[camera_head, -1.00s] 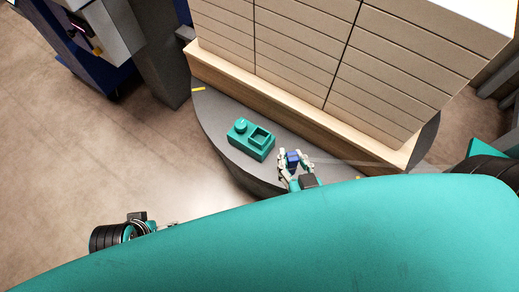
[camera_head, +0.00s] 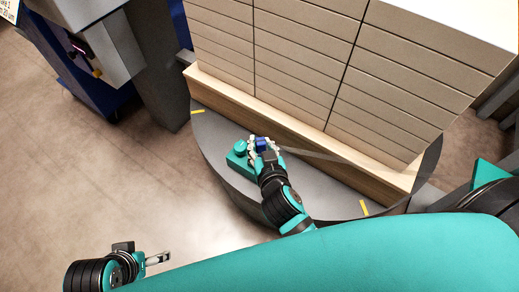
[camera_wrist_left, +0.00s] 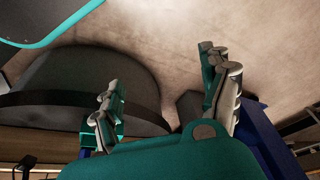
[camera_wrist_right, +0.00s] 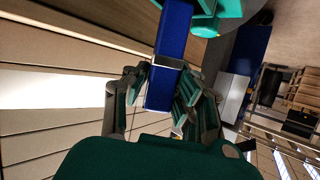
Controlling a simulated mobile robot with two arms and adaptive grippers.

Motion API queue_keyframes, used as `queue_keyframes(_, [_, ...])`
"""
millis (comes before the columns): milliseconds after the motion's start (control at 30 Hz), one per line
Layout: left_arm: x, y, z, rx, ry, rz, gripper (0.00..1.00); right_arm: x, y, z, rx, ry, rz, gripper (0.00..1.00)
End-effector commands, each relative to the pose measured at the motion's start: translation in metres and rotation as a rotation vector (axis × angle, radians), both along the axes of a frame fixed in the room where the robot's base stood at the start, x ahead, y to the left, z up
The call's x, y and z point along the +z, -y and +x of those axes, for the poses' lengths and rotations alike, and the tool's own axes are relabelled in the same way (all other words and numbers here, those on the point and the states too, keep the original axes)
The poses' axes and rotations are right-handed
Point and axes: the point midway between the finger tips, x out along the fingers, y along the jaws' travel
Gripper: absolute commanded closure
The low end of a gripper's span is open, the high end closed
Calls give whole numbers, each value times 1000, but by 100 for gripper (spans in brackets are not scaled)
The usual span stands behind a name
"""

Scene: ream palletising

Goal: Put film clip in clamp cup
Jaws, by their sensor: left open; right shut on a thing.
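The film clip (camera_head: 261,143) is a small blue block, gripped in the fingers of my right gripper (camera_head: 264,149). In the right wrist view the clip (camera_wrist_right: 172,38) shows as a long blue bar between the fingers (camera_wrist_right: 163,92). The teal fixture (camera_head: 237,158) with a round knob lies on the grey turntable. My right gripper is over or beside the fixture's right part and hides its square cup; I cannot tell whether the clip touches it. The fixture's teal edge shows in the right wrist view (camera_wrist_right: 230,10). My left gripper (camera_head: 158,258) is open and empty, away at lower left.
A tall stack of pale boxes (camera_head: 310,70) stands on a wooden pallet (camera_head: 300,128) on the turntable (camera_head: 215,140). A translucent film strip (camera_head: 325,158) runs rightward from the clip along the stack. A grey column (camera_head: 155,80) stands left. Floor at left is clear.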

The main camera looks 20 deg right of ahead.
Motion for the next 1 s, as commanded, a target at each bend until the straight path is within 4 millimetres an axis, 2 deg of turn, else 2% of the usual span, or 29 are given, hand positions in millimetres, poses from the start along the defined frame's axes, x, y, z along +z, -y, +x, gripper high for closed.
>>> queue_keyframes(133, [-3, 0, 0, 0, 0, 0, 20, -4, -1, 9, 0, 0, -1, 100])
queue_keyframes(267, [-14, 0, 0, 0, 1, 0, 20, -26, -2, 9, 2, -4, -2, 100])
queue_keyframes(467, [-4, 10, 34, -13, 158, -33, 20, -35, -2, 9, 1, -2, 0, 100])
queue_keyframes(600, [-1, 12, 41, -16, 194, -40, 20, -36, -2, 9, 2, -1, 1, 100])
queue_keyframes(1000, [1, 14, 46, -17, 217, -44, 20, -38, -2, 9, 1, -1, 0, 100])
